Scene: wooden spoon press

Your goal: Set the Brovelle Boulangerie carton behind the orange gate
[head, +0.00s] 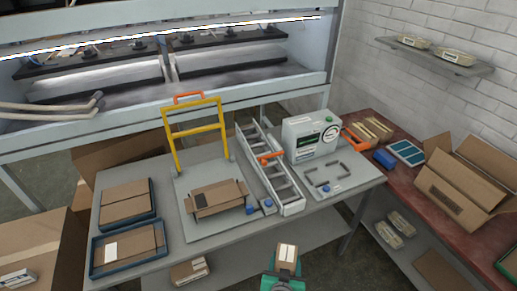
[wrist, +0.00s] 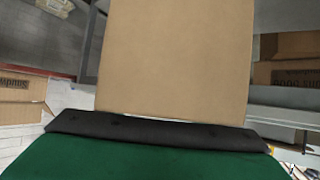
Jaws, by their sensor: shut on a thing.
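My gripper (head: 284,279) is at the bottom middle of the head view, in front of the table's near edge. It is shut on a small brown carton (head: 287,256) with a pale label or tape strip on top. In the wrist view the carton (wrist: 175,60) fills the middle above the dark finger pad (wrist: 160,131); no print shows on this face, so I cannot read its name. An orange gate (head: 270,157) spans the grey ladder-like lane (head: 286,191) on the table, beyond and above my gripper in the picture. The carton is apart from the lane.
The grey table (head: 222,240) also bears a yellow frame (head: 196,132), an open carton (head: 216,198), two blue trays (head: 126,222) and a pale green machine (head: 311,136). A red bench (head: 410,183) with a large open box (head: 467,177) stands right.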

